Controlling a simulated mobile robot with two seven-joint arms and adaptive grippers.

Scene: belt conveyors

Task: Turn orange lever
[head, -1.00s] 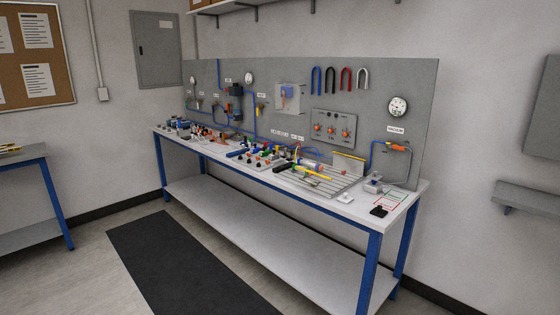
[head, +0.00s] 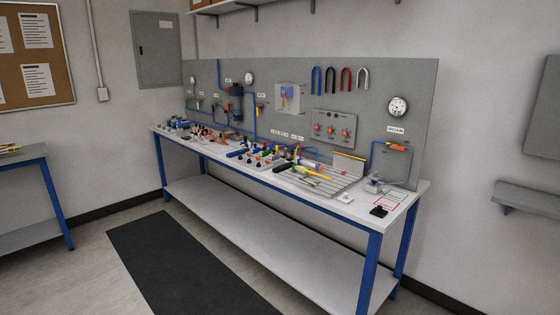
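An orange lever (head: 397,147) sits at the right end of the grey back panel, on a blue line below the round vacuum gauge (head: 398,106). Its exact angle is too small to tell. Several small orange-red knobs or handles (head: 331,131) show on a grey control plate (head: 346,122) left of it; their shape is hard to make out. Neither of my grippers is in view, and nothing touches the orange lever.
A long workbench (head: 345,210) with blue legs carries fittings, tools and a slotted metal plate (head: 338,186). A dark mat (head: 185,260) lies on the open floor before it. Another table (head: 20,155) stands at the left. A wall shelf (head: 530,198) is at the right.

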